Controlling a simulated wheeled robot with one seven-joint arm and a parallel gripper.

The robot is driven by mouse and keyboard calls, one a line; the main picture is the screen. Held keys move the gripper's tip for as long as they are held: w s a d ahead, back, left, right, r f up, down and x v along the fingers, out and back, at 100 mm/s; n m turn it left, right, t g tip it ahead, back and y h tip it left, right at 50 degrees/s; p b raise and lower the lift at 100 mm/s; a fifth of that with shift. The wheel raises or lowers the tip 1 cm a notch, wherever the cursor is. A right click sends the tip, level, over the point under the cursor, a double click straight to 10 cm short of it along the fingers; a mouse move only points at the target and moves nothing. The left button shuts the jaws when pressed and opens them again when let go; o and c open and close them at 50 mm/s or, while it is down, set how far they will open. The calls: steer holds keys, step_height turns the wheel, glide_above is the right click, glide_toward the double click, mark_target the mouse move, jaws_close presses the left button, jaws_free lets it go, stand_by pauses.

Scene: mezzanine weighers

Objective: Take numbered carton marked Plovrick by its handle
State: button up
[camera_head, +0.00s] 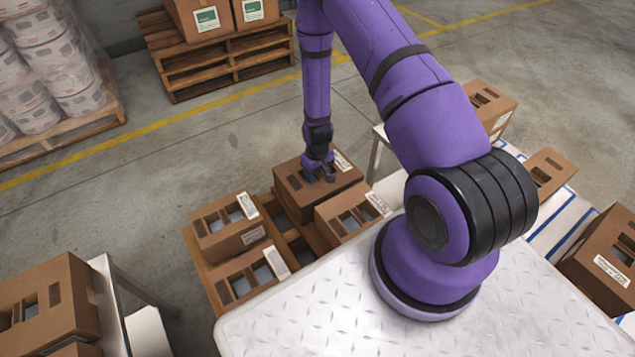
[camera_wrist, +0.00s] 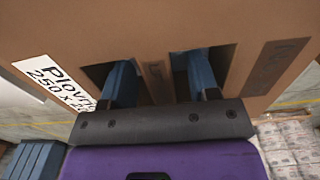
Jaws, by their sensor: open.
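The Plovrick carton (camera_head: 300,197) is brown cardboard and stands on a low wooden pallet in the head view. Two dark openings flank a narrow cardboard handle strip (camera_wrist: 156,82). My gripper (camera_head: 319,173) is at the top of this carton. In the wrist view my gripper (camera_wrist: 160,78) is open, one finger at each opening, with the strip between them. Whether the fingers touch the strip cannot be told.
More labelled cartons stand close by on the pallet: one at the right (camera_head: 346,217), two at the left (camera_head: 224,226) (camera_head: 247,277). A metal platform (camera_head: 290,315) lies in front. Cartons (camera_head: 45,300) stand on a left table.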

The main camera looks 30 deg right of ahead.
jaws_close()
stand_by(0.4)
